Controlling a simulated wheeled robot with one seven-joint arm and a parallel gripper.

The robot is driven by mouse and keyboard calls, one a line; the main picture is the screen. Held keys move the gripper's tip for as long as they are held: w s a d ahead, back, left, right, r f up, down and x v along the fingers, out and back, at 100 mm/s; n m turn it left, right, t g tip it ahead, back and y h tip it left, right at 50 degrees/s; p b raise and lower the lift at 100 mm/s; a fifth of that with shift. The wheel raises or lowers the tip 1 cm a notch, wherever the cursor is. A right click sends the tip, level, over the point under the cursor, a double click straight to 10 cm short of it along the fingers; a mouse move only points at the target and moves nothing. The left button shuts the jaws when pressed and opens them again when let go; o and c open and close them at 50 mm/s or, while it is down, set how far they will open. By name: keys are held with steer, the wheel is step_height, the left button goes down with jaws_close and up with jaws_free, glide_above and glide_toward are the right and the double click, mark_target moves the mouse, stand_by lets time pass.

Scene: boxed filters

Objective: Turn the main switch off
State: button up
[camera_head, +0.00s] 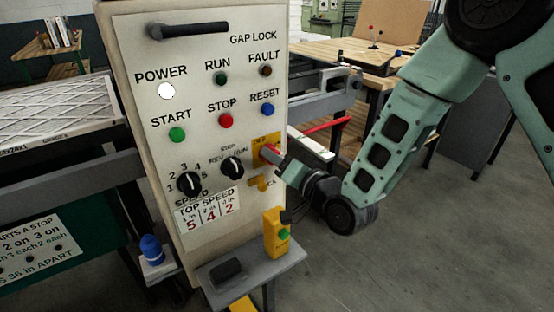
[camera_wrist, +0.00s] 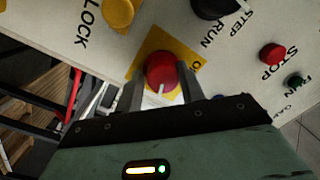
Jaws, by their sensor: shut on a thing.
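The main switch is a red knob (camera_head: 269,152) on a yellow plate (camera_head: 258,140) at the right edge of the grey control panel. My gripper (camera_head: 272,155) reaches it from the right and is shut on it. In the wrist view the red knob (camera_wrist: 161,68) sits between the two fingers of my gripper (camera_wrist: 161,92). A white mark on the knob points down toward my gripper, while a partly visible letter O on the plate lies to its right. The other plate lettering is mostly hidden. The POWER lamp (camera_head: 166,91) glows white.
Close by on the panel are a black STEP/RUN knob (camera_head: 232,167), a yellow lock knob (camera_head: 260,184) and the red STOP button (camera_head: 225,121). A yellow box with a green button (camera_head: 277,235) stands on a shelf below. Open floor lies to the right.

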steer(key=shift+a+n+b, duration=0.15)
steer(key=shift+n+b, duration=0.2)
steer(key=shift+n, duration=0.05)
steer(key=shift+s+a+n+h+b, duration=0.1)
steer(key=shift+n+h+b, duration=0.15)
steer(key=shift+n+b, duration=2.45)
steer(key=shift+s+a+n+h+b, duration=0.1)
steer(key=shift+n+h+b, duration=0.2)
steer(key=shift+n+b, duration=2.35)
steer(key=shift+s+a+n+h+b, duration=0.1)
steer(key=shift+n+h+b, duration=0.15)
steer(key=shift+n+b, duration=2.45)
steer(key=shift+d+n, duration=0.1)
steer(key=shift+n, duration=0.15)
steer(key=o, duration=0.9)
steer(key=shift+w+d+r, duration=0.1)
steer(key=shift+d+r, duration=0.05)
